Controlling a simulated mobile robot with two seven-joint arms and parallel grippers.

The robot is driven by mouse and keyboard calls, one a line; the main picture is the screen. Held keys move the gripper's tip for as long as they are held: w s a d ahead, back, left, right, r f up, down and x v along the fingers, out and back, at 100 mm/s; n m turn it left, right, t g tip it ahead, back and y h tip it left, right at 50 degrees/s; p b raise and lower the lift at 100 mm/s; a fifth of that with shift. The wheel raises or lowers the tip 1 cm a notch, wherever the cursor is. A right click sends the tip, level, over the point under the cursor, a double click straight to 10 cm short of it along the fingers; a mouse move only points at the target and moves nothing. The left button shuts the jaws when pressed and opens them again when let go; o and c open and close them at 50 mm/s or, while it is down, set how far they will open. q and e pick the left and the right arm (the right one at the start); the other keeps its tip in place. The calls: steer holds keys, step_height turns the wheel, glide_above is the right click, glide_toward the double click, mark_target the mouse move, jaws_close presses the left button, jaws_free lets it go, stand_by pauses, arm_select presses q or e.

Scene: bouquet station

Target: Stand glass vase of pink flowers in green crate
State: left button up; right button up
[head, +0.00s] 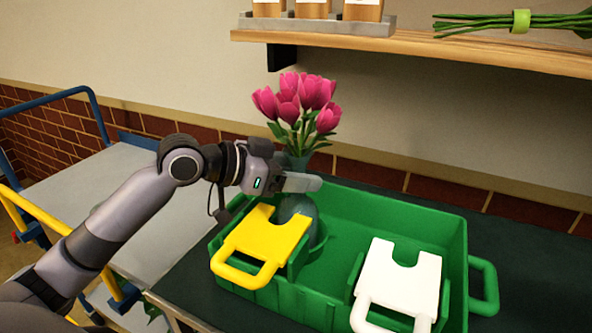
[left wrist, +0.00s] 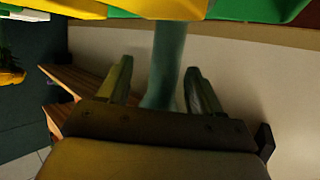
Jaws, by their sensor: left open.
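The glass vase (head: 298,207) of pink flowers (head: 300,98) is upright in the left part of the green crate (head: 365,201), behind the yellow plate. Its lower body shows below my gripper; its base is partly hidden, so I cannot tell whether it touches the crate floor. My left gripper (head: 302,182) is level at the vase's upper part and open. In the left wrist view, the greenish glass (left wrist: 167,65) stands between the two spread fingers (left wrist: 160,84). My right gripper is not in view.
A yellow plate (head: 262,240) and a white plate (head: 401,280), both notched with handles, sit at the crate's front. The crate's right part looks empty. A wooden shelf (head: 440,47) hangs above, with boxes and green stems. A grey cart (head: 110,190) stands left.

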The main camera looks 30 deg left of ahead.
arm_select(q)
steer(key=shift+b+v, duration=0.35)
steer(key=shift+v, duration=3.25)
steer(key=shift+s, duration=0.1)
